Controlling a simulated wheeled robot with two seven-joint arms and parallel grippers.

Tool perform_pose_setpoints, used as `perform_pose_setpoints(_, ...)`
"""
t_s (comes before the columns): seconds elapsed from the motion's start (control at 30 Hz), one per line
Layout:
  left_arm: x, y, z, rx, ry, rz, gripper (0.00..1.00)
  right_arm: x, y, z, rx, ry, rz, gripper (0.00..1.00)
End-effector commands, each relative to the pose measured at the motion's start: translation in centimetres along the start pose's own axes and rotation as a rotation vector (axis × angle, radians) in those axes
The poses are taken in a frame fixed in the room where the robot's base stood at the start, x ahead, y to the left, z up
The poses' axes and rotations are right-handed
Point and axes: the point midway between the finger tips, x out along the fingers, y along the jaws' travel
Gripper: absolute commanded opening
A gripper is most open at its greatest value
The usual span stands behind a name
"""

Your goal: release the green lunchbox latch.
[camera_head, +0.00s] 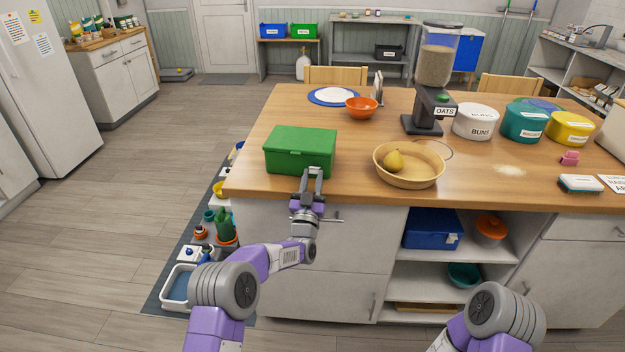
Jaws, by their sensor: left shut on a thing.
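The green lunchbox (300,142) stands upright with its lid down near the front left edge of the wooden counter. My left gripper (314,171) is at the right part of its front face, in line with the latch. It is shut on the latch, which its fingers mostly hide. Of my right arm, only a part shows at the bottom right; its gripper is out of view.
A wooden bowl (394,178) with a pear (393,160) stands to the right of the lunchbox. An orange bowl (361,107), an oats dispenser (435,85) and several lidded tubs stand farther back.

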Motion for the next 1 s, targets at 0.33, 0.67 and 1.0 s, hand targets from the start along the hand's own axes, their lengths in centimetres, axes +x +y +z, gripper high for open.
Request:
perform_pose_setpoints(0.33, 0.0, 0.0, -0.1, -0.001, 0.003, -0.001, 0.42, 0.0, 0.0, 0.0, 0.0, 0.0, 0.0, 0.43)
perform_pose_setpoints(0.67, 0.0, 0.0, 0.0, -0.001, 0.001, 0.0, 0.57, 0.0, 0.0, 0.0, 0.0, 0.0, 0.0, 0.43)
perform_pose_setpoints(1.0, -2.5, -0.1, 0.0, 0.0, -0.003, 0.0, 0.57, -0.5, -0.2, 0.0, 0.0, 0.0, 0.0, 0.43)
